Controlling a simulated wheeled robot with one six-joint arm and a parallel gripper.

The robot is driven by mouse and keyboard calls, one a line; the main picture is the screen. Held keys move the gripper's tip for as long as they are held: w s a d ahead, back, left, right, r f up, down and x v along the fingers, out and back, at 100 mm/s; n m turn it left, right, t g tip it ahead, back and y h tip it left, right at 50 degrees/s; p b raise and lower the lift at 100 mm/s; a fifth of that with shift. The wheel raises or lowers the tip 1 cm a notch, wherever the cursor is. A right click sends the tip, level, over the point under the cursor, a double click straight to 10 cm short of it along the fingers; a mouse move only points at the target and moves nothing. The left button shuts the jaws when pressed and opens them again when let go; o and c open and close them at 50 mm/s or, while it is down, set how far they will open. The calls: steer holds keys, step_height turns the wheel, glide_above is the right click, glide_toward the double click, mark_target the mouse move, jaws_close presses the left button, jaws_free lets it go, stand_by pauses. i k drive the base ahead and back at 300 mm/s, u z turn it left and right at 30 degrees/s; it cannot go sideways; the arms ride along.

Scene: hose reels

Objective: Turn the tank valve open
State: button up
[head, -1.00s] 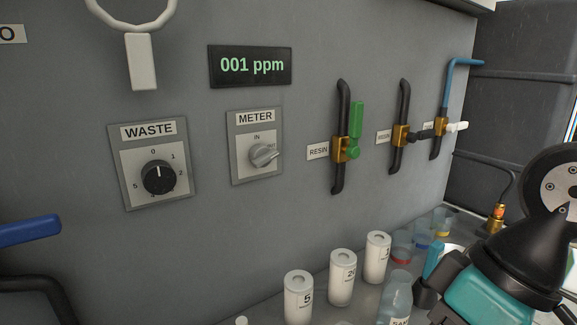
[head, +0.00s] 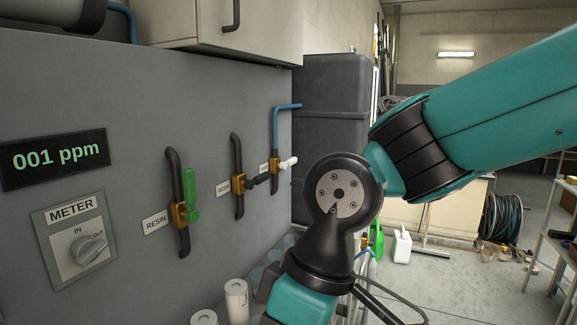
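Three brass valves sit on pipes along the grey panel. The farthest valve (head: 275,179) is on a pipe that turns blue at the top and bends right toward a dark grey tank (head: 332,100). Its white handle (head: 289,163) points sideways, across the pipe. The middle valve (head: 238,184) has a black handle (head: 262,180), also sideways. The nearest valve (head: 178,214), labelled RESIN, has a green handle (head: 192,196) standing along its pipe. The two farther labels are too small to read surely. My arm crosses the right half; my gripper is out of view, so its relation to the valves is hidden.
A display (head: 54,158) reads 001 ppm above the METER knob (head: 90,250). White containers (head: 236,299) stand below the valves. A wall cabinet (head: 215,25) overhangs the panel. Open floor (head: 455,285) lies at the right, with a hose reel (head: 503,217) beyond.

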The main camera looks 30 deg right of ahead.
mark_target(290, 162)
steer(key=z, duration=0.05)
steer(key=k, duration=0.5)
steer(key=z, duration=1.9)
steer(key=i, duration=1.3)
steer(key=u, duration=2.4)
